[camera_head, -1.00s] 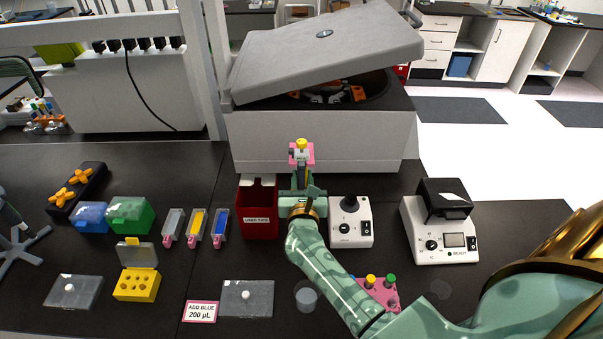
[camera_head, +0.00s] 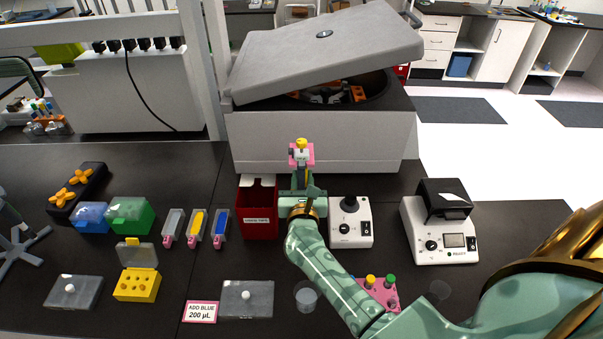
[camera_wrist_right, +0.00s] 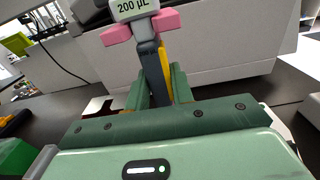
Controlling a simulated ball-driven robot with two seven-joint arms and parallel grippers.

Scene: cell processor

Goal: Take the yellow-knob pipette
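The yellow-knob pipette (camera_head: 302,155) stands upright in front of the white centrifuge, with its yellow knob on top and pink side pieces below it. In the right wrist view the pipette (camera_wrist_right: 150,55) shows a 200 µL label and a grey and yellow shaft. My right gripper (camera_head: 302,182) has its two green fingers on either side of the shaft, below the pink pieces. In the right wrist view the gripper (camera_wrist_right: 161,88) looks closed against the shaft, with no clear gap. The pipette's lower end is hidden. My left gripper is out of view.
The centrifuge (camera_head: 320,140) with its raised lid stands right behind the pipette. A red used-tips box (camera_head: 259,222) is left of my gripper, a white mixer (camera_head: 350,232) right. A pink tube rack (camera_head: 377,291) is partly behind my forearm. A grey star-shaped base (camera_head: 20,247) is far left.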

